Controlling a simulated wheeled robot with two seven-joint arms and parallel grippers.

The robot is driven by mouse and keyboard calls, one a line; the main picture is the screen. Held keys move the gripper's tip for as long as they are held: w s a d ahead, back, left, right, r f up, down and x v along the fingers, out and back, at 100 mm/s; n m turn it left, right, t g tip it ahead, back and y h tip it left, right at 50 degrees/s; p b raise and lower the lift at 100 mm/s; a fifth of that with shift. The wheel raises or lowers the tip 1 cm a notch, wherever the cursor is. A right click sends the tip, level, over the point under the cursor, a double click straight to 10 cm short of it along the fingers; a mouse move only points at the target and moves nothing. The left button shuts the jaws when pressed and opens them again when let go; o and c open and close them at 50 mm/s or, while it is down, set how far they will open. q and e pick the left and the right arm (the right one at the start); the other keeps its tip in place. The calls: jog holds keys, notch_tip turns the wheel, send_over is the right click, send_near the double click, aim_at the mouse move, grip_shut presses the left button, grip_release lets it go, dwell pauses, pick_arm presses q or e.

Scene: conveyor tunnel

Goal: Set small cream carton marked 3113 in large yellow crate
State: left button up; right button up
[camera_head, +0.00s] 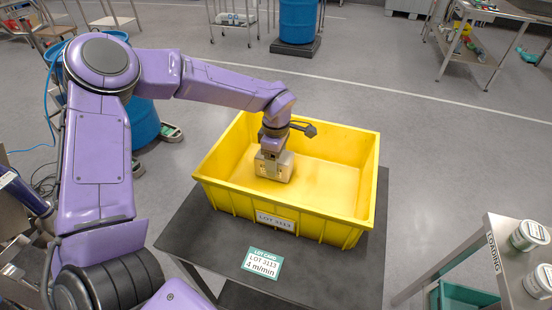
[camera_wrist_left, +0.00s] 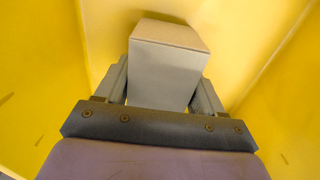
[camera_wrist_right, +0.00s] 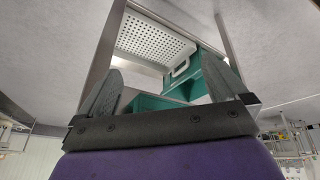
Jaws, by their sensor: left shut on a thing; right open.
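The large yellow crate (camera_head: 340,222) stands on a dark table, with a label reading LOT 3113 on its front wall. My left gripper (camera_head: 272,172) reaches down into the crate's left part. In the left wrist view its two fingers (camera_wrist_left: 160,88) are shut on the sides of a small cream carton (camera_wrist_left: 168,65), with yellow crate walls around it. The carton's marking does not show, and I cannot tell whether it touches the crate floor. My right gripper (camera_wrist_right: 168,92) is open and empty in the right wrist view. It is outside the head view.
A green and white card (camera_head: 262,263) lies on the dark table (camera_head: 185,240) in front of the crate. A metal stand (camera_head: 505,262) at right holds white tubs (camera_head: 530,235) and a teal bin (camera_head: 465,296). Blue drums (camera_head: 298,20) stand behind. The crate's right side is clear.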

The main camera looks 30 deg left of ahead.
pick_arm(q)
jog(key=shift+f, duration=0.2)
jog(key=o, duration=1.5)
jog(key=shift+f, duration=0.15)
notch_tip(320, 180, up, 12)
jog(key=shift+r+b, duration=0.2)
jog(key=shift+b, duration=0.2)
